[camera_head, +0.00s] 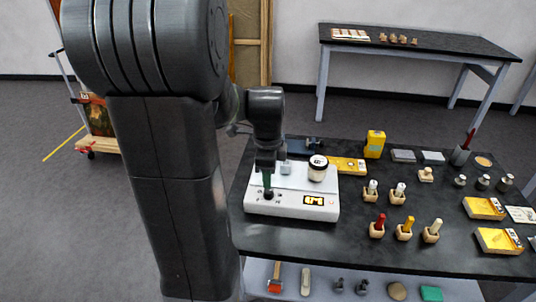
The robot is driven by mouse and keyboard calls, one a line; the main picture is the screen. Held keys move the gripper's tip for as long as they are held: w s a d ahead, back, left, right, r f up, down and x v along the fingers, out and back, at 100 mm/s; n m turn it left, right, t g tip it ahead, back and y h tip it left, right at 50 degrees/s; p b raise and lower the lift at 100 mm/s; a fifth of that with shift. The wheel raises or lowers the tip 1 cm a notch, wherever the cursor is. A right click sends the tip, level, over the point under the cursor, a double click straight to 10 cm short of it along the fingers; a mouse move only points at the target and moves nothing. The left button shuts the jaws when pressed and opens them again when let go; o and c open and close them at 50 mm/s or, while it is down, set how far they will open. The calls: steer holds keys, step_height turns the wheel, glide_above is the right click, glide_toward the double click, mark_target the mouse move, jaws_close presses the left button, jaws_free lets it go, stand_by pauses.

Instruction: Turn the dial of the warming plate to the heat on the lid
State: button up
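The white warming plate (290,207) stands at the left end of the dark table. Its black dial (268,194) is at the front left, and a lit orange display (313,201) is at the front right; I cannot read its digits surely. A small jar (317,174) stands on the plate, with a pale lid (318,161) bearing a dark mark too small to read. My gripper (268,184) points down right over the dial, its green-tinted fingertips at or just above it. Whether it touches or grips the dial, I cannot tell.
Several small bottles and wooden-based handles, such as the red one (379,222), stand to the right. The tabletop (350,255) at the front is clear. A lower shelf (320,277) holds tools.

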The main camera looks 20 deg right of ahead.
mark_target(269, 190)
step_height(269, 190, up, 8)
steer(key=shift+s+a, duration=0.15)
steer(key=shift+s, duration=0.05)
steer(key=shift+f, duration=0.15)
steer(key=f, duration=1.4)
steer(key=shift+w+d, duration=0.25)
steer(key=shift+w, duration=0.1)
steer(key=shift+r, duration=0.1)
